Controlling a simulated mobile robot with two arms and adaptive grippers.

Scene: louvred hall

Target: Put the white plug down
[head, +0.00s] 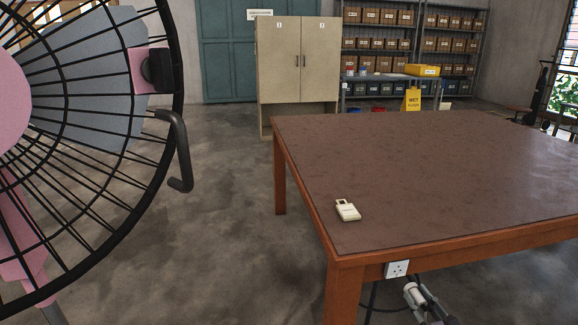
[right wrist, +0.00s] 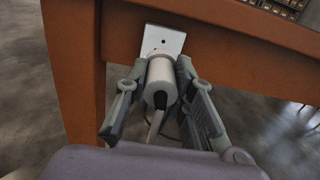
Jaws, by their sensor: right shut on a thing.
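The white plug (right wrist: 161,82) sits between the two fingers of my right gripper (right wrist: 158,88), which is shut on it. A dark cord end shows at the plug's near face. In the head view the plug (head: 411,291) and the right gripper (head: 418,297) are low, just below and right of a white socket plate (head: 397,269) on the table's front edge. The plate's holes are visible there. The plate (right wrist: 164,41) also shows behind the plug in the right wrist view; I cannot tell whether they touch. My left gripper is not in view.
A brown-topped table (head: 430,165) fills the right; a small cream device (head: 347,210) lies near its front left corner, the rest of the top is bare. A large caged fan (head: 90,130) blocks the left. A dark cable (head: 372,300) hangs below the table.

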